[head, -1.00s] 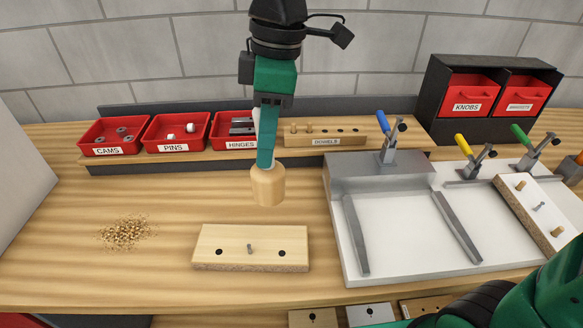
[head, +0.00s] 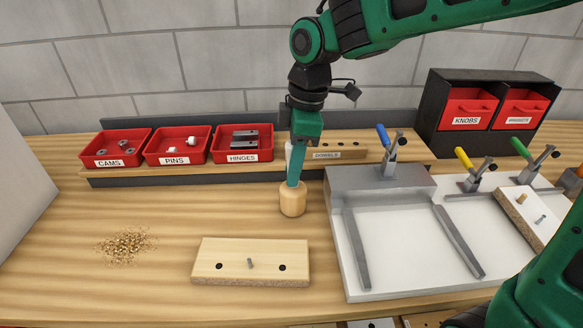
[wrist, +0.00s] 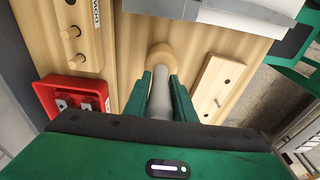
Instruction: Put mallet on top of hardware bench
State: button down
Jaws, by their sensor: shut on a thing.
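The mallet has a pale wooden head (head: 292,199) and a grey handle. In the head view it hangs head-down in front of the dowel block, over the wooden bench top (head: 190,215). I cannot tell whether the head touches the bench. My gripper (head: 296,172) points down and is shut on the handle. In the wrist view the green fingers (wrist: 163,98) lie on both sides of the grey handle (wrist: 160,85), with the wooden head (wrist: 161,54) beyond the fingertips. In the head view the fingers hide most of the handle.
A drilled board (head: 235,268) lies in front of the mallet, and wood shavings (head: 125,245) lie to the left. Red bins (head: 178,158) and the dowel block (head: 350,153) stand behind. A white clamp fixture (head: 400,235) is on the right.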

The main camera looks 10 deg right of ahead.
aim_at(301, 186)
jog(key=shift+f, duration=0.25)
jog(key=c, duration=1.5)
grip_release()
jog(key=shift+f, duration=0.1)
jog(key=r, duration=0.4)
jog(key=d+r, duration=0.1)
jog(key=r, duration=0.7)
jog(key=shift+d, duration=0.35)
jog(key=shift+s, duration=0.1)
